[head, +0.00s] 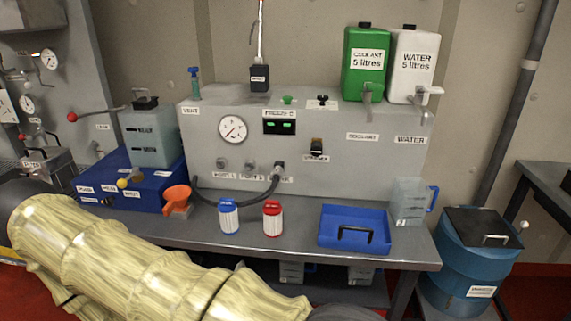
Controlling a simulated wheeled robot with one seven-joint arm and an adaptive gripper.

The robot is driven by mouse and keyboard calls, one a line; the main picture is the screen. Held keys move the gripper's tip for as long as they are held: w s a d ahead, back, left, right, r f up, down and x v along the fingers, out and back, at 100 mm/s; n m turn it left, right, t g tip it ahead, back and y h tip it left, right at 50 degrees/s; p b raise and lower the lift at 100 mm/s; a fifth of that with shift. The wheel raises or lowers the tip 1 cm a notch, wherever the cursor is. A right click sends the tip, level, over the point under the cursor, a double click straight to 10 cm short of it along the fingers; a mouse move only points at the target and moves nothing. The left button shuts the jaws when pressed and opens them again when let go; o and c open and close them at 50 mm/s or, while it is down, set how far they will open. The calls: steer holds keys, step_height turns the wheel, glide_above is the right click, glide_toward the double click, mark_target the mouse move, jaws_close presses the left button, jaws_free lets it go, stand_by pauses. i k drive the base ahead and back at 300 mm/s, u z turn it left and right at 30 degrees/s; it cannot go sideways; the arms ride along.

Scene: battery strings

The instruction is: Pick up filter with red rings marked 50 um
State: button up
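A small white filter with red rings (272,220) stands upright on the grey bench, near its front edge and left of the blue tray. A similar white filter with blue rings (228,218) stands upright just to its left, with a small gap between them. The markings on both filters are too small to read. My arm in its pale yellow sleeve crosses the lower left, in front of the bench. My gripper is not in view.
A blue tray (327,238) with a black handle and a clear jug (405,203) stand to the right. An orange funnel (176,197) and a black hose (240,203) are on the left. A grey panel (330,160) rises behind. Bare bench (300,225) lies between red-ringed filter and tray.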

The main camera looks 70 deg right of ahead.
mark_target(272, 209)
steer(key=z, duration=1.95)
